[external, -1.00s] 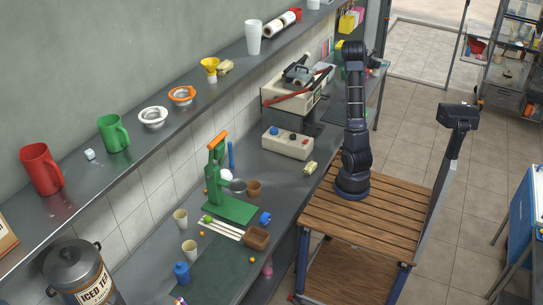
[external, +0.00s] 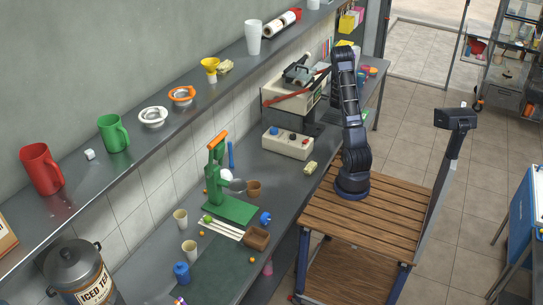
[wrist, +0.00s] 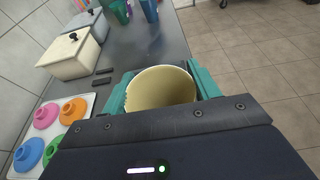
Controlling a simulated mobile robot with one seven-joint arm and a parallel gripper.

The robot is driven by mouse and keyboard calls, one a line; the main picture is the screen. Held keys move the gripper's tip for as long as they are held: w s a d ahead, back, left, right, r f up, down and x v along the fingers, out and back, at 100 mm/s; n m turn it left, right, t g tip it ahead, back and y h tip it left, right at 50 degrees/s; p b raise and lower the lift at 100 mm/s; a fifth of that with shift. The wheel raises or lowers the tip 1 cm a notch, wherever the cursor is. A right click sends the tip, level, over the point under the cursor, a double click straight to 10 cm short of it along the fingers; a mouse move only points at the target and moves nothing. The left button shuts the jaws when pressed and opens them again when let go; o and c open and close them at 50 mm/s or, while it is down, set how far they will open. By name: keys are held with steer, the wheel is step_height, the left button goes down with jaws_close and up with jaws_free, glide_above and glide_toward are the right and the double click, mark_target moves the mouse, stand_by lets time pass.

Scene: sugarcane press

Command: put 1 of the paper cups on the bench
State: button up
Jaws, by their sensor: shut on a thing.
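My gripper (wrist: 161,84) has its teal fingers on either side of a cream paper cup (wrist: 162,92) in the wrist view. It is shut on the cup, and I look into its open, empty-looking mouth. The cup is over or near the edge of the grey bench (wrist: 150,52); its base is hidden, so I cannot tell if it touches. In the external view my gripper and this cup are hidden behind my arm.
In the wrist view, lidded containers (wrist: 68,57) stand at the left, with colourful round lids (wrist: 45,117) on a white tray below them. A green tumbler (wrist: 121,11) and a blue tumbler (wrist: 149,10) stand ahead. Bare bench lies between; open floor (wrist: 240,60) is at right.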

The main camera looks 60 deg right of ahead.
steer(key=shift+w+a+f, duration=0.15)
steer(key=shift+w+f, duration=0.1)
steer(key=shift+f, duration=3.55)
steer(key=shift+f, duration=0.45)
steer(key=o, duration=1.1)
steer(key=v, duration=1)
steer(key=shift+a, duration=0.35)
steer(key=shift+s+r, duration=0.1)
steer(key=shift+r, duration=0.15)
